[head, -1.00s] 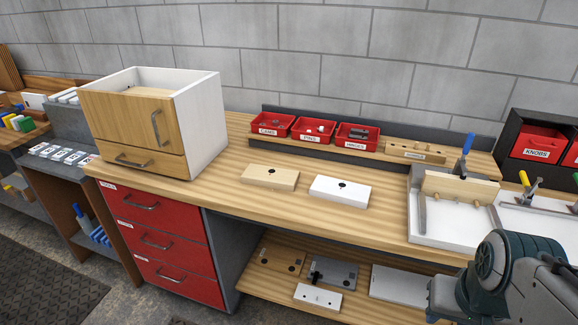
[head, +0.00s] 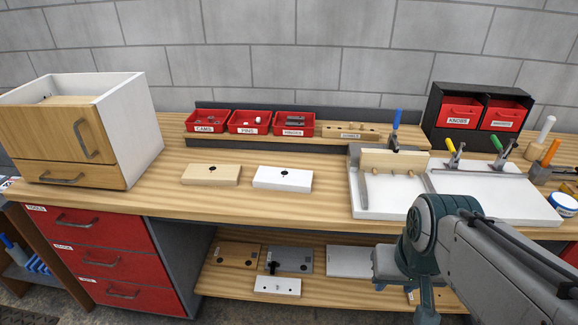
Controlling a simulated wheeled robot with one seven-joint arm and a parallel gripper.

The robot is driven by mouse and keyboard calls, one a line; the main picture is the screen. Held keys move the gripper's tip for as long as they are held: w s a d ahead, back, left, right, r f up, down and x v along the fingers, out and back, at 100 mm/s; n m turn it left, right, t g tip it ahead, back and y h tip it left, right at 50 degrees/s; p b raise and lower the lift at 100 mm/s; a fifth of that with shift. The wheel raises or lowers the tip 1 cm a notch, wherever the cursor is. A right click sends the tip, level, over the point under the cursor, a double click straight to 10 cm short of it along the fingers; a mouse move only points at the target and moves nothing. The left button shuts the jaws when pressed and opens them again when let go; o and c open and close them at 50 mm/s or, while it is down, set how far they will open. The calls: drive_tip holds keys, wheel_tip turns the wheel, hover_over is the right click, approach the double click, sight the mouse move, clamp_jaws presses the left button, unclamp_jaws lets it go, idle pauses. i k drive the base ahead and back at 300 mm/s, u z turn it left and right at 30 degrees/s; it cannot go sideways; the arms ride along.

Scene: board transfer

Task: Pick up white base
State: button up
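A white block (head: 283,179) with a dark hole in its top lies flat on the wooden bench top, right of a similar wooden block (head: 211,174). A smaller white block (head: 277,287) with small dark holes lies at the front of the lower shelf. A plain white board (head: 350,261) lies on the same shelf, its right end partly hidden by my arm. I cannot tell which of these white pieces is the base. My arm comes in from the right, in front of the bench. My gripper's fingers cannot be made out.
A cabinet (head: 125,130) stands on the bench at left. Red bins (head: 250,122) line the raised back ledge. White clamp fixtures (head: 385,205) fill the bench's right side. The bench front left of the fixtures is clear. The lower shelf (head: 220,285) is overhung by the bench top.

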sight(298, 181)
drive_tip(key=u, duration=2.2)
drive_tip(key=i, duration=1.7)
drive_tip(key=z, duration=3.3)
drive_tip(key=i, duration=0.5)
drive_tip(key=z, duration=0.05)
